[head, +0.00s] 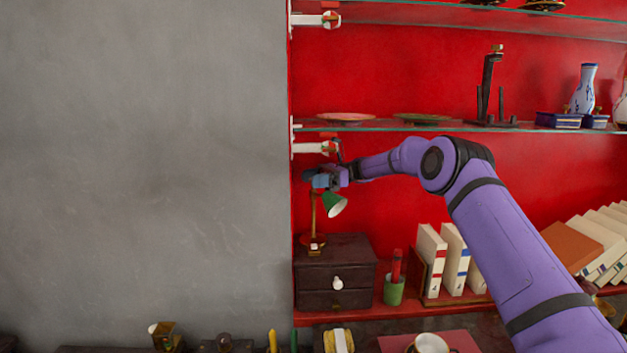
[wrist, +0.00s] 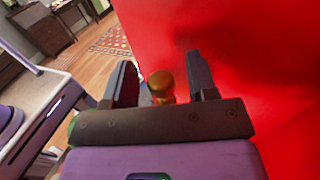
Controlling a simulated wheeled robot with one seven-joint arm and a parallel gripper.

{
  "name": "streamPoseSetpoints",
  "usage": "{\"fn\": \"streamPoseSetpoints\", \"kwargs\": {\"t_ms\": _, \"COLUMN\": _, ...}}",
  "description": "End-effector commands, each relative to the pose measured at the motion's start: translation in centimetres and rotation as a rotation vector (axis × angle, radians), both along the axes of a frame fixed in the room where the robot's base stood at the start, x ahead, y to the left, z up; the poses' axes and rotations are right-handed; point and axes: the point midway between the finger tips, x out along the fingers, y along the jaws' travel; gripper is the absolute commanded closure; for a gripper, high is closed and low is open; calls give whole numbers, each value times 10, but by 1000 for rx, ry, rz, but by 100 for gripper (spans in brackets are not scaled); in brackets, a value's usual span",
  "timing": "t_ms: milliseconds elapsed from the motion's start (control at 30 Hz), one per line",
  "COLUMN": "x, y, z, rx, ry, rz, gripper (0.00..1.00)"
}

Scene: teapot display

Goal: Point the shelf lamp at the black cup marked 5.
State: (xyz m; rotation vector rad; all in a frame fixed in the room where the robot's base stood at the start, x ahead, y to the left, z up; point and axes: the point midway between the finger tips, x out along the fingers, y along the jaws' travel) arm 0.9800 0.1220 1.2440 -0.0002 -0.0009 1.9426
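The shelf lamp has a green shade (head: 335,204), a thin brass stem (head: 313,215) and a round base on a dark drawer box. Its shade tilts down to the right. My gripper (head: 310,180) is at the top of the stem, just above and left of the shade. In the wrist view the two fingers of my gripper (wrist: 159,68) are apart, with a brass knob (wrist: 161,86) between them. Gaps show on both sides of the knob. I cannot make out a black cup marked 5 in either view.
The dark drawer box (head: 335,265) has a white knob. A green pot (head: 394,291), white books (head: 431,260) and a leaning row of books stand to the right. A glass shelf (head: 390,125) runs above my gripper. A light cup (head: 428,343) is cut off at the bottom.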

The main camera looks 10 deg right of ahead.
Motion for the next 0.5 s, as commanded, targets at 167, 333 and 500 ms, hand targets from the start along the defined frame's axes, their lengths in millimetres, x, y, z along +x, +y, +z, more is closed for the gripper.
{"fn": "streamPoseSetpoints", "kwargs": {"t_ms": 167, "x": 1, "y": -2, "z": 0, "rx": 0, "ry": 0, "rz": 0, "gripper": 48}}
{"fn": "streamPoseSetpoints", "kwargs": {"t_ms": 333, "x": 8, "y": -18, "z": -1, "rx": 0, "ry": 1, "rz": -3, "gripper": 48}}
{"fn": "streamPoseSetpoints", "kwargs": {"t_ms": 500, "x": 18, "y": -44, "z": -1, "rx": 1, "ry": 0, "rz": -3, "gripper": 48}}
